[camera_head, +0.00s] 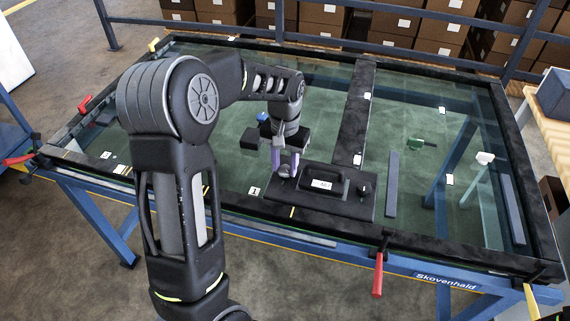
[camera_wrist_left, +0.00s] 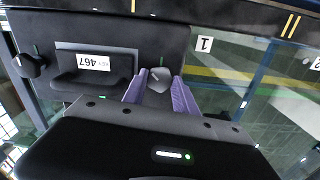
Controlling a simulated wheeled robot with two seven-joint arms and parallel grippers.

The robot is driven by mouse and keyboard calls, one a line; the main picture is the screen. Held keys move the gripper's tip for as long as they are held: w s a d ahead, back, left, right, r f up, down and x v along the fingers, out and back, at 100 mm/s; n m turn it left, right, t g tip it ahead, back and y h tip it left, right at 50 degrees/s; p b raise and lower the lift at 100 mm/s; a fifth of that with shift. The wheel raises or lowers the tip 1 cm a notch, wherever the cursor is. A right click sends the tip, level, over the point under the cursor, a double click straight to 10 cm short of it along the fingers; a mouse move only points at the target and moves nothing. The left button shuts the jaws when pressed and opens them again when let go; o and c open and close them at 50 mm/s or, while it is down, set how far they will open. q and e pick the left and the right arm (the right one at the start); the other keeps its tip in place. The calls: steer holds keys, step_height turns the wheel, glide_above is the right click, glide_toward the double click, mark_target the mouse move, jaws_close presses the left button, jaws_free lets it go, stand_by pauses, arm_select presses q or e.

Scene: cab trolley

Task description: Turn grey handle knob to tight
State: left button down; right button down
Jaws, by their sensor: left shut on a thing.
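A dark handle plate (camera_head: 318,205) lies on the glass of the framed table, with a raised grip labelled 467 (camera_wrist_left: 95,62) in its middle. A grey knob (camera_wrist_left: 158,78) sits at one end, with a small green mark beside it on the plate. A second dark knob (camera_head: 364,189) stands at the other end; it also shows in the left wrist view (camera_wrist_left: 30,66). My left gripper (camera_head: 285,166) comes down over the grey knob, its purple fingers shut on the knob's sides. The fingers partly hide the knob. My right gripper is not in view.
A dark bar (camera_head: 356,115) crosses the glass behind the plate. Red-handled clamps (camera_head: 378,275) sit along the frame's edge. A green tool (camera_head: 422,142) and a long grey strip (camera_head: 392,184) lie to the right. Cartons (camera_head: 320,15) stand behind a blue rail.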

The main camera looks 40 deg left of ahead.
mark_target(285, 168)
arm_select(q)
steer(key=m, duration=0.4)
steer(key=shift+m, duration=0.4)
steer(key=m, duration=0.4)
steer(key=shift+m, duration=0.4)
steer(key=c, duration=1)
jaws_free()
steer(key=shift+o, duration=0.2)
steer(key=shift+r, duration=3.9)
